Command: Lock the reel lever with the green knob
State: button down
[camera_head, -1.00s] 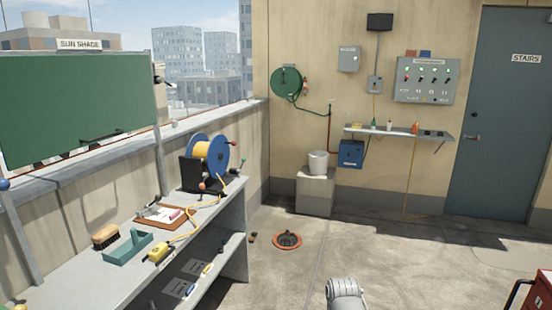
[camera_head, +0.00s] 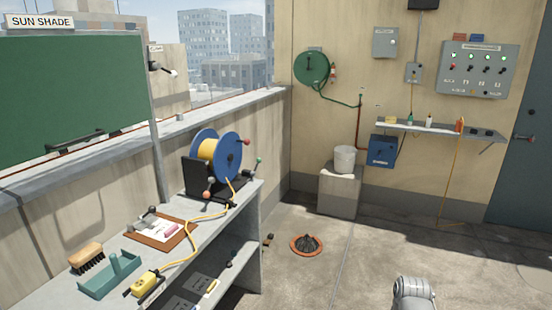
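A cable reel (camera_head: 238,150) with blue flanges and yellow cable stands on a black base at the far right end of the grey workbench. A lever with a green knob (camera_head: 258,160) rises at the right side of the base, tilted slightly. A crank with a red knob (camera_head: 246,142) sticks out from the reel's right side. An orange knob (camera_head: 209,181) shows at the front of the base. A grey rounded piece of my arm shows at the bottom right, well apart from the reel. My gripper itself is not in view.
The workbench (camera_head: 196,238) also holds a brown clipboard (camera_head: 139,235), a brush (camera_head: 87,258), a teal tray (camera_head: 110,283) and a yellow box (camera_head: 145,284) on the cable. A floor drain (camera_head: 306,245) lies right of the bench. A plinth (camera_head: 340,192) bears a white bucket (camera_head: 344,160).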

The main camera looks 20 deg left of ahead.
aim_at(259, 160)
jog(key=u, duration=0.3)
jog(key=i, duration=1.1)
jog(key=u, duration=0.55)
jog(key=k, duration=0.9)
jog(key=u, duration=0.15)
jog(key=i, duration=0.9)
